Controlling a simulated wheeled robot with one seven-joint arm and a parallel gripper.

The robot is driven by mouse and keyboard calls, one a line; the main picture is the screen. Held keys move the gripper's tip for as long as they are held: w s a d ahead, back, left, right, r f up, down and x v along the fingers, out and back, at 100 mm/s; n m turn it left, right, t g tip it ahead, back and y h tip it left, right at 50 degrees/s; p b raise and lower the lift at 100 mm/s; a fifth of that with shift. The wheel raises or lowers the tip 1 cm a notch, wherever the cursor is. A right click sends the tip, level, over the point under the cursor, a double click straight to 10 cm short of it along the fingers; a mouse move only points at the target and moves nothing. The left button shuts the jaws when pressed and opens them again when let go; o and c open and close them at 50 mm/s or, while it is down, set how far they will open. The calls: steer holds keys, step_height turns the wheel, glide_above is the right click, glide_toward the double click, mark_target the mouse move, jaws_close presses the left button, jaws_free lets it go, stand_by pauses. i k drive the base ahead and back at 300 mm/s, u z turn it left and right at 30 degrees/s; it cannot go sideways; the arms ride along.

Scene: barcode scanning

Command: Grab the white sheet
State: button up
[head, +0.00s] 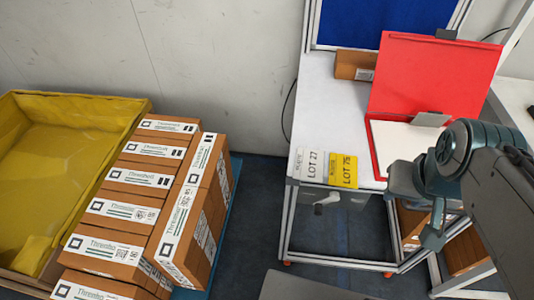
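A white sheet (393,142) lies flat in the lower half of an open red folder (431,72) on the white table. A small grey plate, perhaps a clip, sits at its upper right. My arm covers part of the sheet's right side. My gripper (418,210) is at the right, in front of the folder and near the table's front edge. Its fingers look spread apart with nothing between them. I cannot tell its exact height over the table.
A brown box (355,65) stands at the table's back. Stacked labelled boxes (138,178) and a yellow-lined crate (127,103) are at left.

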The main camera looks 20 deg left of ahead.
mark_target(309, 165)
steer(key=u, duration=0.4)
steer(key=i, duration=0.45)
steer(key=u, duration=0.35)
steer(key=k, duration=0.5)
steer(key=z, duration=0.35)
steer(key=i, duration=0.4)
steer(key=u, duration=0.45)
